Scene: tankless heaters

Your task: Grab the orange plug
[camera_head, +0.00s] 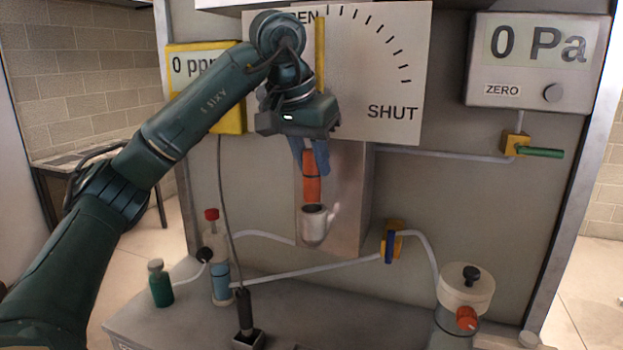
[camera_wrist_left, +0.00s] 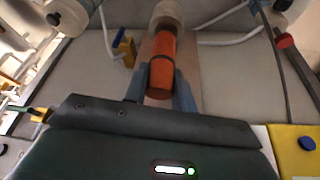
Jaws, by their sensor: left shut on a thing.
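The orange plug (camera_head: 312,180) is upright in the head view, just above a grey metal cup-like port (camera_head: 314,222) on the front of a metal box. My left gripper (camera_head: 311,160) comes down from above and is shut on the plug's upper part. In the left wrist view the orange plug (camera_wrist_left: 162,68) lies between the two blue-grey fingers (camera_wrist_left: 163,92), with the port (camera_wrist_left: 167,14) beyond its far end. Whether the plug's lower end still sits in the port I cannot tell. My right gripper is not in view.
A blue-handled valve (camera_head: 391,243) and hoses are right of the port. A red-capped bottle (camera_head: 216,258), a green bottle (camera_head: 160,284) and a black probe (camera_head: 244,312) stand lower left. A clear canister with an orange knob (camera_head: 466,290) is at lower right.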

